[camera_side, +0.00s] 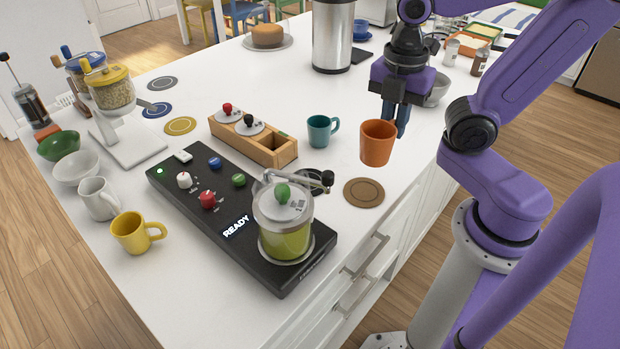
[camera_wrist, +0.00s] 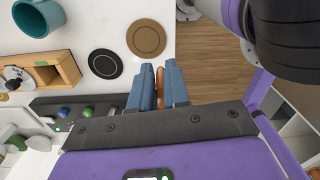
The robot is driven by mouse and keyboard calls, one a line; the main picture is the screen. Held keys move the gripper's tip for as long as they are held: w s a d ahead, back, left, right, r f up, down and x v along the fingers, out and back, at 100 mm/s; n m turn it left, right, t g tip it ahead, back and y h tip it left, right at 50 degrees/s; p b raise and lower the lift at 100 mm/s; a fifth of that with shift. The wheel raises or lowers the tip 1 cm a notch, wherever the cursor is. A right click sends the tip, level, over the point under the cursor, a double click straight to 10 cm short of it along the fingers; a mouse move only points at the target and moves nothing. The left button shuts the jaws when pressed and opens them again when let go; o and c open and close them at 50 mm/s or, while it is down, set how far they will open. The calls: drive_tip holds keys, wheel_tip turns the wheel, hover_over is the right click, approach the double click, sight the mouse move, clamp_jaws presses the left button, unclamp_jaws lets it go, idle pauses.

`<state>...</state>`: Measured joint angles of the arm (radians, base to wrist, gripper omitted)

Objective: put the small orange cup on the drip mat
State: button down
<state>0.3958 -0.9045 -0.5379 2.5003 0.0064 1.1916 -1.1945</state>
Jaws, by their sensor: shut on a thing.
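My gripper (camera_side: 396,122) is shut on the small orange cup (camera_side: 377,143), which looks upright and appears held above the white counter. In the wrist view, a narrow orange part of the cup (camera_wrist: 160,84) shows between the blue fingers (camera_wrist: 158,86); whether it is handle or wall I cannot tell. Two round mats lie near the counter's front edge: a brown one (camera_side: 363,193), below the cup in the side picture, and a black one (camera_side: 318,189) left of it, partly hidden by the grinder handle. Both show in the wrist view, brown (camera_wrist: 146,38) and black (camera_wrist: 105,64). Neither carries a cup.
A teal cup (camera_side: 319,131) stands left of the orange cup. A wooden holder (camera_side: 268,149) and the black machine with a green-filled jar (camera_side: 285,240) stand further left. The jar's crank handle (camera_side: 327,179) reaches over the black mat. A steel canister (camera_side: 333,35) stands behind.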

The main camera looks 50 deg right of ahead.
drive_tip(key=w+f, duration=0.3)
drive_tip(key=w, duration=0.1)
drive_tip(key=w+a+f, duration=0.1)
drive_tip(key=w+f, duration=0.2)
drive_tip(key=w, duration=0.2)
drive_tip(key=w+f, duration=0.3)
drive_tip(key=w, duration=0.1)
drive_tip(key=shift+w+a+f, duration=0.15)
drive_tip(key=shift+w, duration=0.1)
drive_tip(key=shift+w+f, duration=0.15)
drive_tip(key=shift+f, duration=0.8)
drive_tip(key=shift+w+f, duration=0.15)
drive_tip(key=shift+f, duration=0.75)
drive_tip(key=shift+f, duration=0.2)
drive_tip(key=c, duration=1.1)
unclamp_jaws()
drive_tip(key=shift+r, duration=0.15)
